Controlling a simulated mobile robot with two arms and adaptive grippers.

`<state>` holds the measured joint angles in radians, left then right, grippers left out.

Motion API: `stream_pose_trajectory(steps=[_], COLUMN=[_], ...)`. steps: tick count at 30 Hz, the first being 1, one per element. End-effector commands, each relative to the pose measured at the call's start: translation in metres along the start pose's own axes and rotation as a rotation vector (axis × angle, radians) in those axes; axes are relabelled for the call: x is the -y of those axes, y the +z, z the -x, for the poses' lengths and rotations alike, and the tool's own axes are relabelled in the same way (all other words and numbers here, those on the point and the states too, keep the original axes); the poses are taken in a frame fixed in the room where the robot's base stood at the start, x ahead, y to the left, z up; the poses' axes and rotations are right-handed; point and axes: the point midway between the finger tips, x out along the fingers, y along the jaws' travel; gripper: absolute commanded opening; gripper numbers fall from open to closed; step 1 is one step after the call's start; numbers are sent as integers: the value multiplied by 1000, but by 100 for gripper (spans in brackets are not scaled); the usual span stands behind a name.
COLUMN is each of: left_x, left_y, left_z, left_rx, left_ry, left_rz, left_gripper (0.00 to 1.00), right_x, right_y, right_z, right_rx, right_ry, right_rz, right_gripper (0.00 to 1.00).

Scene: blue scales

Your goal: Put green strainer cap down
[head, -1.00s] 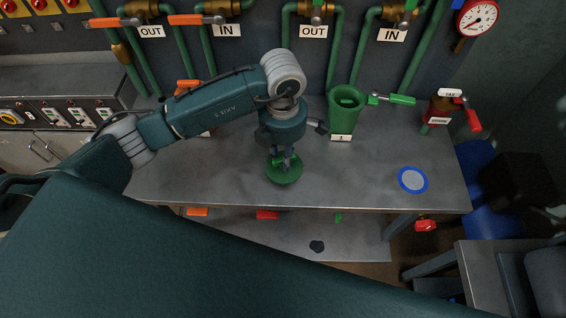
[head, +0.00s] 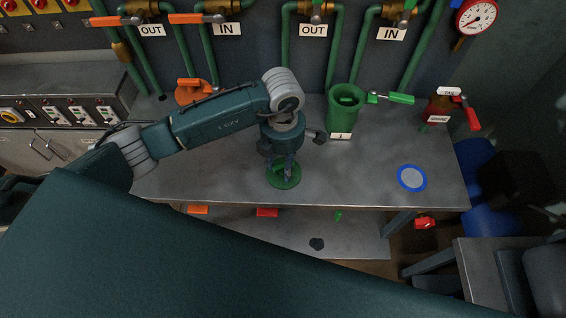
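The green strainer cap (head: 285,183) lies flat on the grey metal workbench (head: 350,178), near its front edge left of centre. My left gripper (head: 284,168) points straight down over the cap. Its fingers look spread apart around the cap's raised middle, which they partly hide. I cannot tell whether they touch it. The open green strainer body (head: 344,112) stands upright behind and to the right, with a small white label at its base. My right gripper is not in view.
An orange cap (head: 195,92) sits at the back left, behind my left arm. A blue-rimmed grey disc (head: 411,178) lies at the bench's right. A red container (head: 440,108) is at the back right. Pipes line the wall. The bench between green cap and disc is clear.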

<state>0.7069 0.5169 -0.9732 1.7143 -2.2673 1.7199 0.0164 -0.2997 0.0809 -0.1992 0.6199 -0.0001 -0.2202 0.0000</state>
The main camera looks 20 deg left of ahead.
Motion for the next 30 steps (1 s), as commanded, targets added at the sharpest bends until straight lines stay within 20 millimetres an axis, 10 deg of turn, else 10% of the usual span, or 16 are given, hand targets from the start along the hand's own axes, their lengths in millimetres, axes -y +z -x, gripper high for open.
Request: stream_pose_trajectory(steps=[30], left_x=[0], left_y=[0], left_z=[123], left_rx=[0], left_ry=[1], left_rz=[0], left_gripper=[38], right_x=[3], right_y=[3], right_z=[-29], right_rx=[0], right_ry=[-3], right_rz=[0], right_gripper=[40])
